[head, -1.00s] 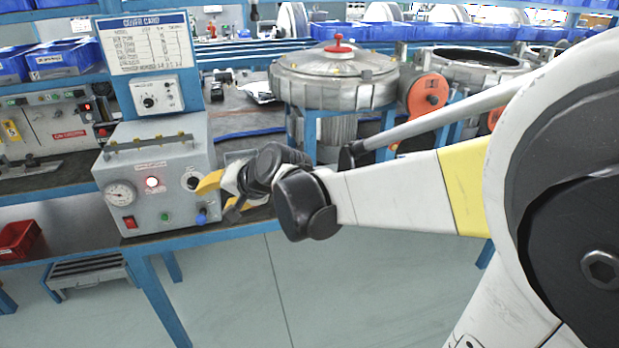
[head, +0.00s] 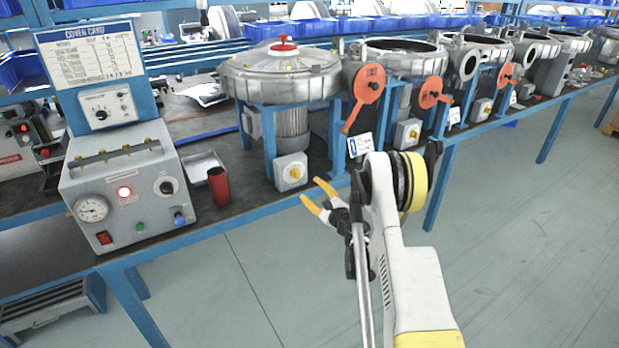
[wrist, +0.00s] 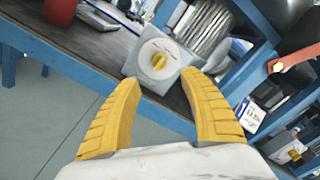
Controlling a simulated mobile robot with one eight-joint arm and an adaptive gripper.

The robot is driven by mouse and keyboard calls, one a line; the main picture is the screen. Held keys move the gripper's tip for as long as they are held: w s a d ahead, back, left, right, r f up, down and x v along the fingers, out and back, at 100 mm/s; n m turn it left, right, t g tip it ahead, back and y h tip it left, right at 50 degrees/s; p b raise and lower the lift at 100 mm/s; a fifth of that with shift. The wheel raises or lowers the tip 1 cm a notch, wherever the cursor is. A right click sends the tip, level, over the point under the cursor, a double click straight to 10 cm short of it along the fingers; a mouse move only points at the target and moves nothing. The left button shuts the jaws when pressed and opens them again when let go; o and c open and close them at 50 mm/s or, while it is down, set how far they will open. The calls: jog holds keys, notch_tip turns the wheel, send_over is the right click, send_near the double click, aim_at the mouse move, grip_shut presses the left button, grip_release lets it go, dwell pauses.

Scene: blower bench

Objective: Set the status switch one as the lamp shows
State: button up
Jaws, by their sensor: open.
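A grey switch box with a yellow rotary knob (head: 295,173) sits under the first blower housing, at the bench's front. The knob also shows in the wrist view (wrist: 159,61), between and beyond my fingertips; its exact setting is too small to read. My gripper (head: 318,197) is open and empty, in front of the bench edge and apart from the box. Its yellow fingers also show in the wrist view (wrist: 160,82). A lamp (head: 124,191) on the grey test box (head: 150,212) glows white with a reddish rim.
A red cylinder (head: 218,186) stands between the test box and the switch box. An orange disc with a handle (head: 368,84) and a small sign (head: 361,145) are to the right. More housings line the bench. The floor in front is clear.

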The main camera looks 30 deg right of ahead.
aim_at(298, 177)
jog(key=w+b, duration=0.1)
jog(key=w, duration=0.4)
jog(key=w+b, duration=0.2)
jog(key=w, duration=0.2)
jog(key=shift+w+a+f, duration=0.2)
jog(key=shift+w, duration=0.2)
jog(key=shift+w+r, duration=0.15)
jog(key=shift+w, duration=0.35)
grip_shut()
